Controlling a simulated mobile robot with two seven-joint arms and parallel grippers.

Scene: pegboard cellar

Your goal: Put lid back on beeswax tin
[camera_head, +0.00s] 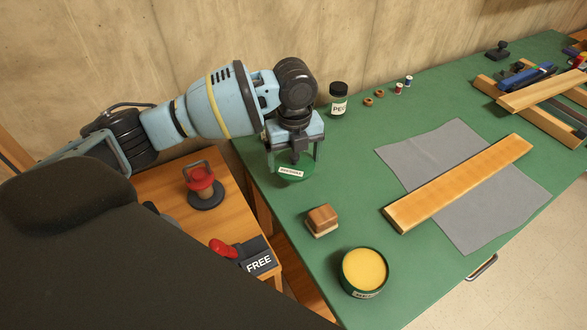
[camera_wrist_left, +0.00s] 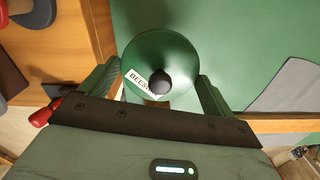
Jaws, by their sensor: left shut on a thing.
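The beeswax tin (camera_head: 365,270) stands open near the front of the green bench, its yellow wax showing and a label on its side. My left gripper (camera_head: 292,163) is shut on the round green lid (camera_head: 291,175), near the bench's left edge and up and left of the tin. In the left wrist view the lid (camera_wrist_left: 150,52) lies between the two fingers, with a dark knob and a white beeswax label on top. Whether the lid touches the bench I cannot tell. My right gripper is not in view.
A brown-topped block (camera_head: 322,221) stands between lid and tin. A dark jar (camera_head: 339,99) is behind the gripper. A wooden board (camera_head: 460,182) lies on a grey cloth (camera_head: 409,152) at right. A lower wooden surface at left holds a red-handled item (camera_head: 203,188) and a FREE sign (camera_head: 258,262).

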